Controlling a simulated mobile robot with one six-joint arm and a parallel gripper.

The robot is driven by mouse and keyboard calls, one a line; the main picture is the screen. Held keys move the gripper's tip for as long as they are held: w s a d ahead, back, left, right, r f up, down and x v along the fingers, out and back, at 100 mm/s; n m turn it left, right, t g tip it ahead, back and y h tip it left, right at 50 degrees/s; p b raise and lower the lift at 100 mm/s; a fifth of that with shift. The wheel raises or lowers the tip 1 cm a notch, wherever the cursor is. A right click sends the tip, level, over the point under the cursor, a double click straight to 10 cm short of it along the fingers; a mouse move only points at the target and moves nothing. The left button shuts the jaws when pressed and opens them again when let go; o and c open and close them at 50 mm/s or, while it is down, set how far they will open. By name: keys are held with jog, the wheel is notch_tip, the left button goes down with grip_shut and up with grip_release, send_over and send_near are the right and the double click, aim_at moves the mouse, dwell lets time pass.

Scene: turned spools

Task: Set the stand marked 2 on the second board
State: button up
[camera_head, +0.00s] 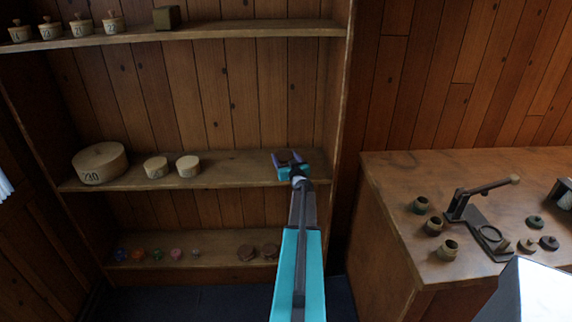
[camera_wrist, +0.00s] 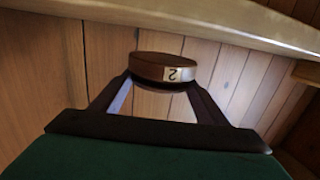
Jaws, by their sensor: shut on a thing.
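My gripper (camera_head: 289,159) is shut on a round brown wooden stand (camera_wrist: 165,67) with a pale label reading 2, seen upside down in the wrist view. The stand sits between the fingertips with plain wall planks behind it. In the head view, my gripper is over the right end of the middle board (camera_head: 232,170), and the held stand is too small and dark there to make out clearly. A pale board edge (camera_wrist: 215,27) crosses the top of the wrist view, apart from the stand in that picture. I cannot tell whether the stand touches any board.
A large drum marked 230 (camera_head: 100,163) and two small pale drums (camera_head: 156,167) (camera_head: 188,166) stand on the middle board's left half. The lower board (camera_head: 215,245) holds small coloured pieces and brown rounds (camera_head: 247,252). A side upright (camera_head: 342,95) bounds the right.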

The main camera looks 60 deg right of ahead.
jog(key=shift+w+d+f, duration=0.1)
jog(key=shift+d+f, duration=0.1)
jog(key=shift+d, duration=0.15)
jog(key=shift+a+f, duration=0.1)
jog(key=shift+f, duration=1.45)
jog(key=shift+f, duration=0.15)
jog(key=o, duration=1.2)
jog(key=shift+c, duration=0.2)
jog(key=b+v, duration=0.1)
jog(key=v, duration=1.1)
jog(key=shift+b, duration=0.3)
